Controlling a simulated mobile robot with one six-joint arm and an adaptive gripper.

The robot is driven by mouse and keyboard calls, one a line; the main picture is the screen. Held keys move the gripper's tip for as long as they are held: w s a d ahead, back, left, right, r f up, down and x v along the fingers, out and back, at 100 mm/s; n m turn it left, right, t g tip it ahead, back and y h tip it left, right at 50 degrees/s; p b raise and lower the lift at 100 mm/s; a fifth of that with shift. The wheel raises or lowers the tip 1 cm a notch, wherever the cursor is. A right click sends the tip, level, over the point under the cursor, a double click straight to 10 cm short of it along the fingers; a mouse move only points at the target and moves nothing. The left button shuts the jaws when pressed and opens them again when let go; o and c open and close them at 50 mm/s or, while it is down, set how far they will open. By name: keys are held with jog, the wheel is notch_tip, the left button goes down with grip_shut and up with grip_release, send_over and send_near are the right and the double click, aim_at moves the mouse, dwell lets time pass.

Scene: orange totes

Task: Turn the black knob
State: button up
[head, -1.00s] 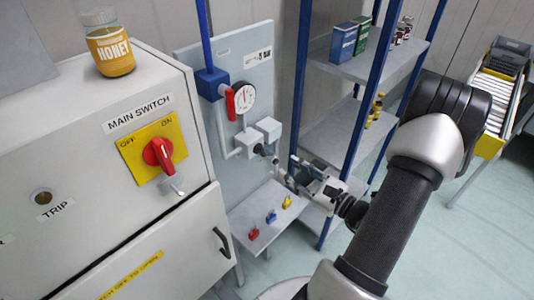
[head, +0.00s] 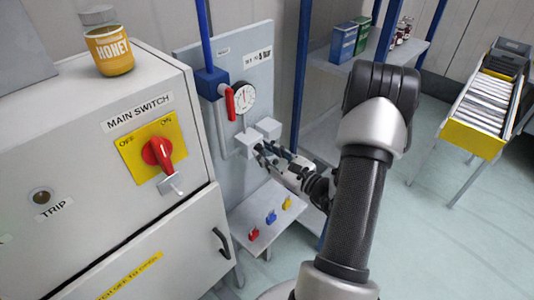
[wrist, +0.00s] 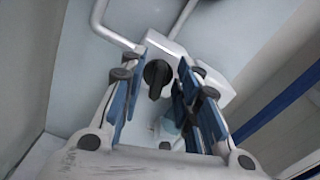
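The black knob (wrist: 157,76) shows in the wrist view on the front of a white box (wrist: 218,86), its grip bar roughly upright. My gripper (wrist: 166,62) is open, with one blue-padded finger to the left of the knob and the other to the right. I see no finger pressing on the knob; the remaining distance is hard to tell. In the head view my gripper (head: 263,151) is right at the white boxes on the grey panel (head: 250,88), and it hides the knob there.
A gauge (head: 244,98) and a red lever (head: 230,103) sit above the boxes. Below is a small shelf (head: 250,212) with red, blue and yellow padlocks. The main switch cabinet (head: 185,225) stands left, a shelf rack (head: 303,75) right. Pipes run beside the boxes.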

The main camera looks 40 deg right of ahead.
grip_shut()
jog(key=shift+d+m, duration=0.1)
jog(key=shift+m, duration=0.5)
jog(key=shift+o, duration=0.7)
grip_release()
